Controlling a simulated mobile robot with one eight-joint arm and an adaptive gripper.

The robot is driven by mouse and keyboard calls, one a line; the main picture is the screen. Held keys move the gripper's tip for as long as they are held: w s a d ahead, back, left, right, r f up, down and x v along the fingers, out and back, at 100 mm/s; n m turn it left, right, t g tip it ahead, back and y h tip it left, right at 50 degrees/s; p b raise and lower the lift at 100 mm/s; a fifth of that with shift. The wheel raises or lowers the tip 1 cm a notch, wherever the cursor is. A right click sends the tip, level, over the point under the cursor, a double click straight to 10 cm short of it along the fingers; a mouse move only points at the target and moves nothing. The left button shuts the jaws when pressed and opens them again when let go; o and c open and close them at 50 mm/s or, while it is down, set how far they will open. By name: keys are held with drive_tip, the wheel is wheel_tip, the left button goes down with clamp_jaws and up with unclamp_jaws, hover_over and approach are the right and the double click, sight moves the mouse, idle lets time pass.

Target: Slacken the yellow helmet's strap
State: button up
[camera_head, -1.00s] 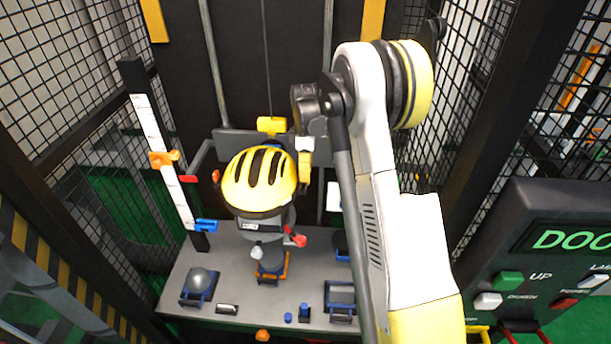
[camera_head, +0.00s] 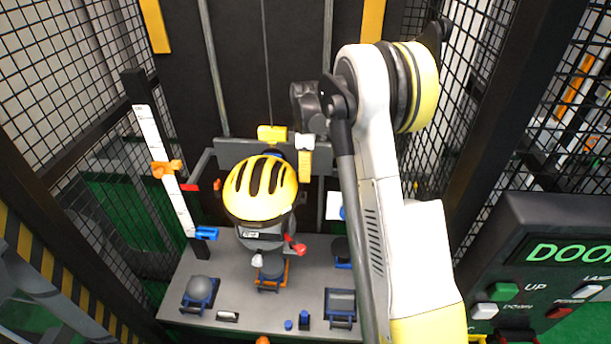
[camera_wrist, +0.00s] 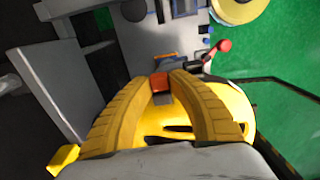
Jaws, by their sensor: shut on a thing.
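The yellow helmet (camera_head: 260,201) with black vent slots sits on a grey stand above the bench, in the head view. My gripper (camera_head: 305,170) is at its right side, pointing down. In the wrist view my gripper (camera_wrist: 172,84) has its two ribbed tan fingers close together at the tips, over the yellow helmet shell (camera_wrist: 238,104). A small orange-red block (camera_wrist: 160,82) shows at the fingertips, and the fingers are shut on it. I cannot tell whether it belongs to the strap. The strap itself is not clearly seen.
The grey bench (camera_head: 222,262) carries a grey ball in a blue holder (camera_head: 200,288) and other small fixtures. A red-tipped lever (camera_head: 296,246) sticks out below the helmet. A white scale post (camera_head: 164,172) stands left. A button panel (camera_head: 560,270) stands right, with mesh walls around.

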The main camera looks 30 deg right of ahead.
drive_tip(key=o, duration=0.4)
drive_tip(key=shift+o, duration=0.2)
wheel_tip(320, 180, up, 12)
drive_tip(key=shift+w+d, duration=0.2)
drive_tip(key=shift+w, duration=0.1)
idle(0.3)
